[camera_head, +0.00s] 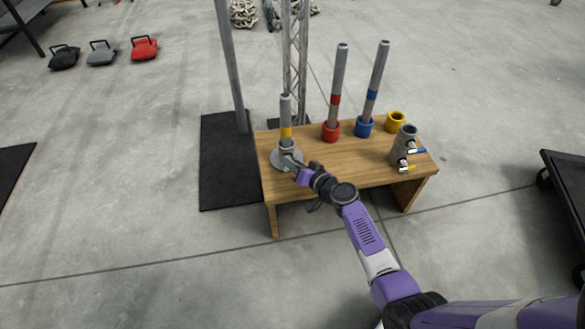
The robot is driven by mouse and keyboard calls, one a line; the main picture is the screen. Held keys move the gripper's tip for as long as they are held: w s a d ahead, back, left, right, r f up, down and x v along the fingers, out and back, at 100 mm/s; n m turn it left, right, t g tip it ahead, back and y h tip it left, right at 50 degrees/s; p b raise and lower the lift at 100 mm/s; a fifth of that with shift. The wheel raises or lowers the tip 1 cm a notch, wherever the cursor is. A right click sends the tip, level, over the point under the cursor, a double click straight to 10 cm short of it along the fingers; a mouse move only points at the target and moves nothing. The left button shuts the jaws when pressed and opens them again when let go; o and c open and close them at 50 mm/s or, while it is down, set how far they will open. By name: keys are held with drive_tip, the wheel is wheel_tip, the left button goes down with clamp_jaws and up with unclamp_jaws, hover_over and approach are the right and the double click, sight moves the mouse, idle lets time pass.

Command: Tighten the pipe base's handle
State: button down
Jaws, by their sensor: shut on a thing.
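The pipe base (281,164) is a round grey disc at the left end of the wooden table. A grey pipe with a yellow band (286,118) stands upright in it. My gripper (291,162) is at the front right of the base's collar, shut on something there. This fits the base's handle, but the handle is too small and too covered by my fingers to make out. My purple arm reaches in from the lower right.
The wooden table (348,175) also bears a red-banded pipe (336,90) and a blue-banded pipe (376,80) in coloured cups, a yellow cup (396,121) and a grey clamp piece (404,144). A metal post (231,65) and truss (296,60) stand behind. Floor in front is clear.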

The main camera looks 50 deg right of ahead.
drive_tip(key=shift+d+f+m+t+b, duration=0.15)
drive_tip(key=shift+f+m+t+b, duration=0.5)
drive_tip(key=shift+b, duration=1.5)
drive_tip(key=shift+s+r+m+y+b, duration=0.1)
drive_tip(key=shift+r+m+y+b, duration=0.25)
drive_tip(key=shift+b, duration=0.2)
drive_tip(key=shift+r, duration=0.1)
drive_tip(key=c, duration=1.3)
unclamp_jaws()
drive_tip(key=shift+o, duration=0.2)
drive_tip(key=shift+p+v, duration=1.05)
drive_tip(key=shift+v, duration=2.85)
